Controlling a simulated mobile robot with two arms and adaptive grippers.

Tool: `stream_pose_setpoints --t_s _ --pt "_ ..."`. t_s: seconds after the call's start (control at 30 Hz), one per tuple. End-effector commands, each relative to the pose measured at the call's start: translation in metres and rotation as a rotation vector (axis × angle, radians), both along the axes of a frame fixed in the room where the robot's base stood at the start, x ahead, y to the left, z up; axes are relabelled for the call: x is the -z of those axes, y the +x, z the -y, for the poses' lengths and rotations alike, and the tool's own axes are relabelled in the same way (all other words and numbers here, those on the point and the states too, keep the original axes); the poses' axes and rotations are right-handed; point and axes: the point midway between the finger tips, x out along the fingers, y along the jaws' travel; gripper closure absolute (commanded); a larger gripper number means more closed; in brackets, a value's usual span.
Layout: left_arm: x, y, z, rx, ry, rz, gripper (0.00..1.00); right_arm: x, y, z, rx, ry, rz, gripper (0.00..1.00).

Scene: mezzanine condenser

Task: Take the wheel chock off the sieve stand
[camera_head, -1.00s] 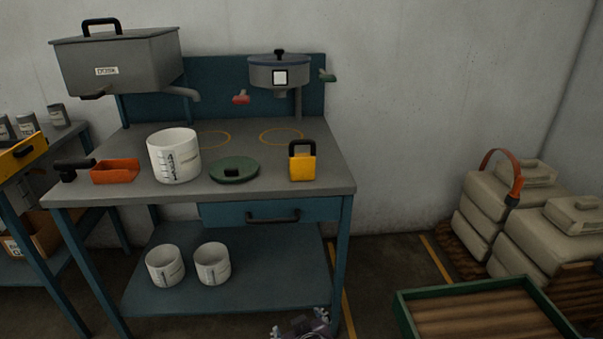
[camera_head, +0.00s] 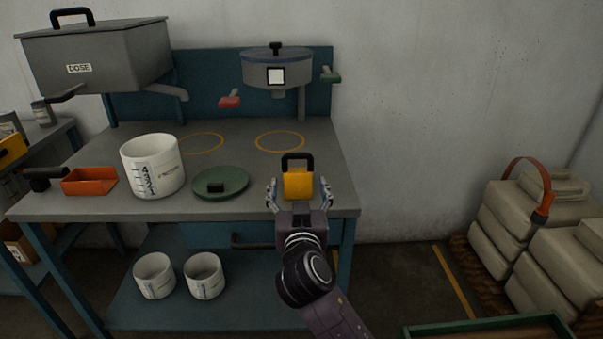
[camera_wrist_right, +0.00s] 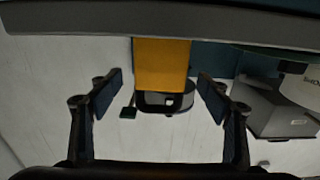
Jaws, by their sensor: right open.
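The wheel chock, a yellow block (camera_head: 298,184) with a black loop handle on top, stands upright near the front right of the sieve stand's grey top (camera_head: 240,207). My right gripper (camera_head: 300,190) is open at the stand's front edge, with one finger on each side of the chock in the picture. In the right wrist view the chock (camera_wrist_right: 162,62) shows upside down between the two open fingers (camera_wrist_right: 160,93), with gaps on both sides. I cannot tell how far the fingers reach along it. My left gripper is not in view.
A green lid (camera_head: 220,184), a white bucket (camera_head: 152,168) and an orange tray (camera_head: 90,181) stand left of the chock. The sieve pan (camera_head: 277,72) hangs behind, with a red tap handle (camera_head: 230,102) and a green one (camera_head: 330,77). Stacked sacks (camera_head: 510,215) are at right.

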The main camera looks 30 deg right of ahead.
Motion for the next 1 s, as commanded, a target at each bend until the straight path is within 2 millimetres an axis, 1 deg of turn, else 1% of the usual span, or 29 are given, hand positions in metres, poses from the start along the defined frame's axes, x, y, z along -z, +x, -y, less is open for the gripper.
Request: stream_pose_setpoints --t_s 0.1,0.27,0.4,0.5,0.63,0.83,0.87,1.0 --pt "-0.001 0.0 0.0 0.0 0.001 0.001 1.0 -0.001 0.013 0.007 0.001 -0.004 0.0 0.29" --pt "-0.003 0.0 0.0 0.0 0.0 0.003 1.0 -0.001 0.028 0.014 0.001 -0.004 0.0 0.29" --pt "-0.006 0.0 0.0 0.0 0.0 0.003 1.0 -0.002 0.047 0.024 0.003 -0.004 0.0 0.29" --pt "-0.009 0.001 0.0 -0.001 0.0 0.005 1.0 -0.001 0.058 0.028 0.001 -0.004 -0.001 0.29" --pt "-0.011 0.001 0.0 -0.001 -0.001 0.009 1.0 0.0 0.064 0.031 0.001 -0.001 -0.002 0.29" --pt "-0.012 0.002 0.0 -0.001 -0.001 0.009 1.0 0.0 0.065 0.031 0.0 0.0 -0.002 0.29" --pt "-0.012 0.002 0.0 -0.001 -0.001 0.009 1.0 0.0 0.065 0.031 0.0 -0.001 -0.003 0.3" --pt "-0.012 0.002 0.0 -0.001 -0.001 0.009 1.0 0.0 0.065 0.031 0.0 -0.001 -0.003 0.45"
